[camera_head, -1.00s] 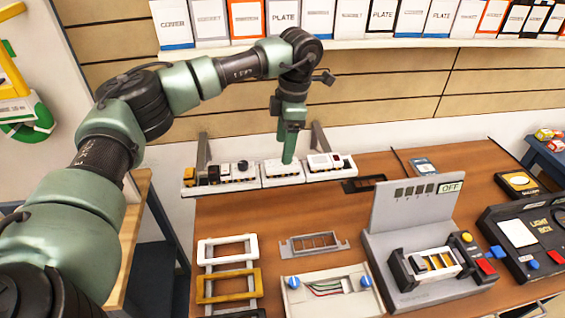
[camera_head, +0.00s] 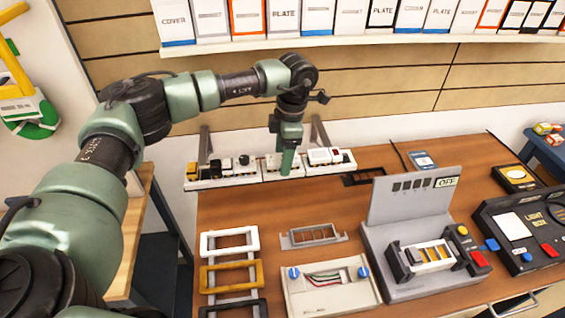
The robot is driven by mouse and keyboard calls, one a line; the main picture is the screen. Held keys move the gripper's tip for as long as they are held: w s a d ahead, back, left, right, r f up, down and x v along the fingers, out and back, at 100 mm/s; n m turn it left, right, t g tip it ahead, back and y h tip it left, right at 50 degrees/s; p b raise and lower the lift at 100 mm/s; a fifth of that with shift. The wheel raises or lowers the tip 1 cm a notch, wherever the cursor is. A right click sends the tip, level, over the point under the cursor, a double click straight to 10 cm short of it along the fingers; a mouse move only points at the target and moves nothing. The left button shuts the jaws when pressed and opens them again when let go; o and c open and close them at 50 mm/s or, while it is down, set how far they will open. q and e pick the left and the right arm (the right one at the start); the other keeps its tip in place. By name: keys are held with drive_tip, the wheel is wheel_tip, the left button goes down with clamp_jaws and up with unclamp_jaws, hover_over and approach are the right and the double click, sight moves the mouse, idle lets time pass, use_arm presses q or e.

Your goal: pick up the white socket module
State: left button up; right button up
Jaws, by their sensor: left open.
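My left gripper (camera_head: 287,160) points down over the middle of a white rack (camera_head: 250,180) at the back of the table. It is open, and its tip is at the modules in the middle section; I cannot tell whether it touches one. Small white modules (camera_head: 272,163) stand in that section, partly hidden by the gripper. Other modules, white, black and yellow (camera_head: 192,170), stand in the left section, and white ones with a red mark (camera_head: 325,156) in the right section. Which one is the white socket module is too small to tell. My right gripper is not in view.
White, yellow and black frames (camera_head: 230,277) lie at the table's front left. A grey metal bracket (camera_head: 313,236), a white box with blue knobs (camera_head: 330,287), a grey test stand (camera_head: 415,230) and a black light box (camera_head: 525,230) fill the front and right. Boxes line the shelf above.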

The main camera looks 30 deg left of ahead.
use_arm(q)
drive_tip(key=shift+f, duration=0.1)
idle(0.3)
drive_tip(key=c, duration=1.5)
clamp_jaws()
drive_tip(key=shift+r, duration=0.25)
wheel_tip(320, 180, up, 20)
drive_tip(key=b, duration=0.3)
